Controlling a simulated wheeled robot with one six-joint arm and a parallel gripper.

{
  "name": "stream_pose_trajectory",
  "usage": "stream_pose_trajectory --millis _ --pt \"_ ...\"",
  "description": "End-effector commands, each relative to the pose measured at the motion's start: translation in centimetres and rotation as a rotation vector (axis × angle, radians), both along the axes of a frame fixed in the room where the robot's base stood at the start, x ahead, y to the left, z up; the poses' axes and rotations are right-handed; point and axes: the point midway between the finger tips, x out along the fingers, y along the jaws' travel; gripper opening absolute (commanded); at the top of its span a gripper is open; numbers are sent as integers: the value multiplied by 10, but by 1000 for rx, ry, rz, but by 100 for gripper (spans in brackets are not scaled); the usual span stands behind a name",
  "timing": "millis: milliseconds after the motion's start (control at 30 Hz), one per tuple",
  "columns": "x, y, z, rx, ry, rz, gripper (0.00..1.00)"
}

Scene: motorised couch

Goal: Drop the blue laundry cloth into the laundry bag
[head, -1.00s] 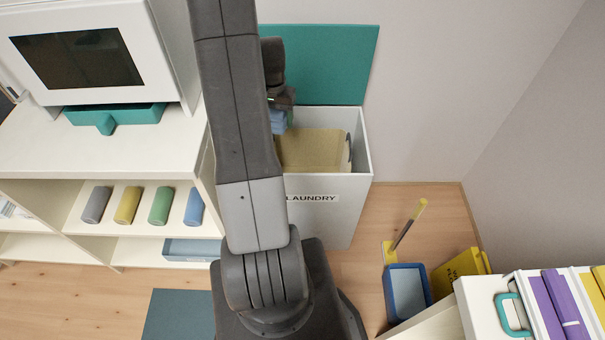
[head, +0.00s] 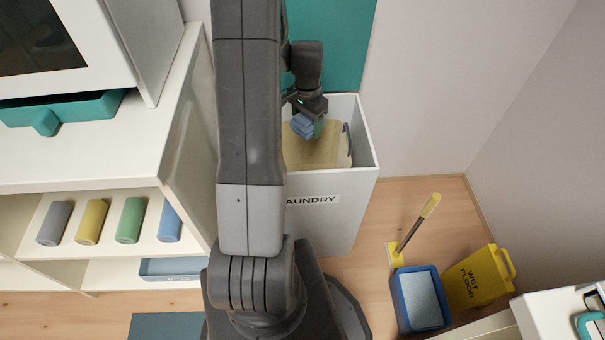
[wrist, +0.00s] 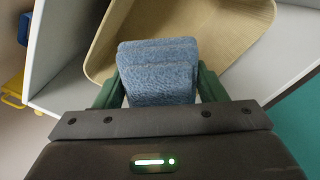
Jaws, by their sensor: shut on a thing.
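The folded blue laundry cloth (wrist: 158,72) is between the green fingers of my gripper (wrist: 158,92) in the wrist view. In the head view the cloth (head: 303,125) hangs below my gripper (head: 311,122), over the open top of the white laundry bin. My gripper is shut on the cloth. The tan laundry bag (head: 320,152) lines the inside of the white bin labelled LAUNDRY (head: 335,222). In the wrist view the bag (wrist: 222,38) lies beyond and below the cloth. My arm hides the bin's left part in the head view.
A teal lid (head: 345,45) stands raised behind the bin. A white shelf unit (head: 150,150) with rolled cloths is at the left. A blue bucket (head: 420,300) and yellow wet floor sign (head: 478,280) stand on the floor at the right.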

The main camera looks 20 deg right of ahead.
Motion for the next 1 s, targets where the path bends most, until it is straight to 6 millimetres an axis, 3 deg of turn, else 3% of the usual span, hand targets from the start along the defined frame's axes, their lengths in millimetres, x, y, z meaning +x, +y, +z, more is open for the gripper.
stream_pose_trajectory --millis 100,300,633,667,767,800,1000 --pt "0 0 -20 0 1 1 41" --pt "0 0 -40 0 1 2 41" --pt "0 0 -43 0 0 2 41" --pt "0 0 -43 0 0 2 66" --pt "0 0 -43 0 0 2 86" --pt "0 0 -43 0 0 2 90" --pt "0 0 -43 1 0 2 90"
